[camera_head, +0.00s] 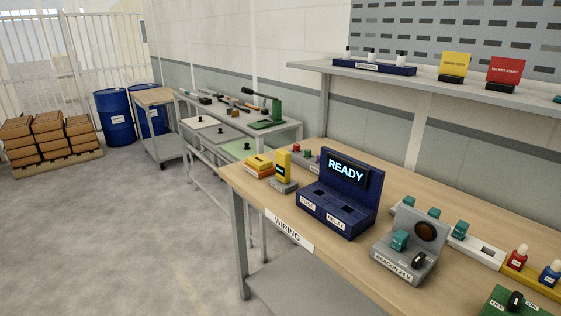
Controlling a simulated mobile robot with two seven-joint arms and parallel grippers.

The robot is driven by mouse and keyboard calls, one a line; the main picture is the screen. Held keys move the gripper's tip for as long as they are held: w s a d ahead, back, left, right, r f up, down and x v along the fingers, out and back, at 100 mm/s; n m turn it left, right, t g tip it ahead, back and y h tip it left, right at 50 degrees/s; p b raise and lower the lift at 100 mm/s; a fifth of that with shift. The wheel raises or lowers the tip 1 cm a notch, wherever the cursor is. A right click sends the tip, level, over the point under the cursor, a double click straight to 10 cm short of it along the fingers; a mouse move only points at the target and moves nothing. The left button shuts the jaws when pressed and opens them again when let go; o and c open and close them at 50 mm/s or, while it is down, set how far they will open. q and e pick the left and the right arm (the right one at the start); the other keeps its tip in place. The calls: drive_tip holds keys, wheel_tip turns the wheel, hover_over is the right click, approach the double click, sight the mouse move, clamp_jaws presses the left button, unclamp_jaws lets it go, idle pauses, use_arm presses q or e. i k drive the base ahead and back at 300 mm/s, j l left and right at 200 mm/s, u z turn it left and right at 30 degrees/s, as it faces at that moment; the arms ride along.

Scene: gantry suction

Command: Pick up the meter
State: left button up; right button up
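A yellow upright device (283,165) with a dark face, which looks like the meter, stands in a small grey holder (285,186). It is near the left end of the wooden bench (262,196) marked "WIRING". Yellow flat items (259,166) lie just to its left. A dark blue tester (341,200) with a lit "READY" screen stands close to its right. Neither of my grippers shows in the head view.
A grey unit (411,250) labelled "BEACON 24 V" and a green box (508,301) stand farther right on the bench. A shelf (440,85) runs above the bench's back. Open floor (140,240) lies to the left, with blue drums (115,117) beyond.

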sight(283, 157)
drive_tip(key=i+j+z, duration=0.1)
drive_tip(key=i+j, duration=0.4)
drive_tip(key=j, duration=0.15)
drive_tip(key=i+j+z, duration=0.25)
drive_tip(key=i+j, duration=0.2)
drive_tip(key=j, duration=0.25)
drive_tip(key=i+j, duration=0.2)
drive_tip(key=j, duration=0.2)
drive_tip(key=i+j+z, duration=0.15)
drive_tip(key=j, duration=0.2)
drive_tip(key=i+j+z, duration=0.1)
drive_tip(key=i+j, duration=0.15)
drive_tip(key=j, duration=0.15)
